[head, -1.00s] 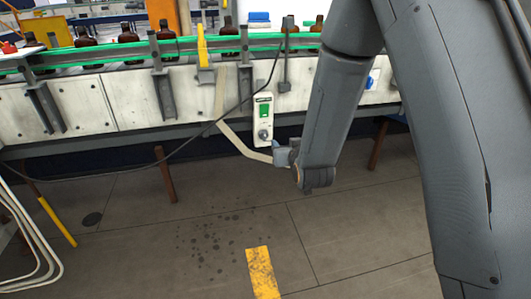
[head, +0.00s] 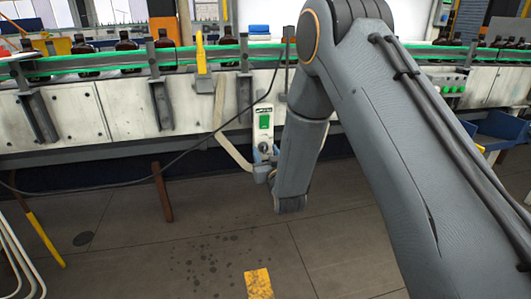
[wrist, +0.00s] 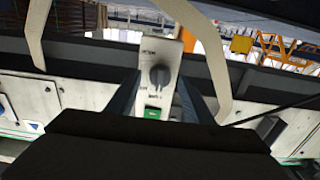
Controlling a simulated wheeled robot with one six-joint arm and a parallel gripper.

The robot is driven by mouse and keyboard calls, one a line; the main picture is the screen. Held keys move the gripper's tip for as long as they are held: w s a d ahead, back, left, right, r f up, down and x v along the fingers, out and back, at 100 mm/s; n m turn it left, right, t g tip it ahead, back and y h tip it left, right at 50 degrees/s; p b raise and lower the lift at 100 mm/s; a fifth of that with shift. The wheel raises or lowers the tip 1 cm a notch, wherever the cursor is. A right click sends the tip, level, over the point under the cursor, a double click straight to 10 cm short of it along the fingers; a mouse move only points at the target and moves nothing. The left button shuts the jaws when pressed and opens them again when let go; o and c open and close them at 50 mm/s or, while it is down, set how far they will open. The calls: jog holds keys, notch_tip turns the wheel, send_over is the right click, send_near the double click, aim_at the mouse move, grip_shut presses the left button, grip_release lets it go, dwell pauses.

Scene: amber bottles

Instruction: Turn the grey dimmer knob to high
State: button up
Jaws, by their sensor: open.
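The grey dimmer knob (head: 263,147) sits low on a narrow white control box (head: 264,108) on the front of the conveyor, below a green switch (head: 265,121). In the wrist view, which looks upside down, the knob (wrist: 158,76) shows near the middle with its raised grip bar roughly upright. The green switch (wrist: 152,112) shows below it there. The small label lettering is unreadable.
A beige strap (head: 232,149) hangs beside the box and a black cable (head: 190,145) crosses to its left. Amber bottles (head: 124,48) stand on the green-railed conveyor above. The floor (head: 120,240) in front is open. A blue bin (head: 500,128) is at right.

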jog(key=shift+w+a, duration=0.1)
jog(key=shift+w, duration=0.25)
jog(key=c, duration=1)
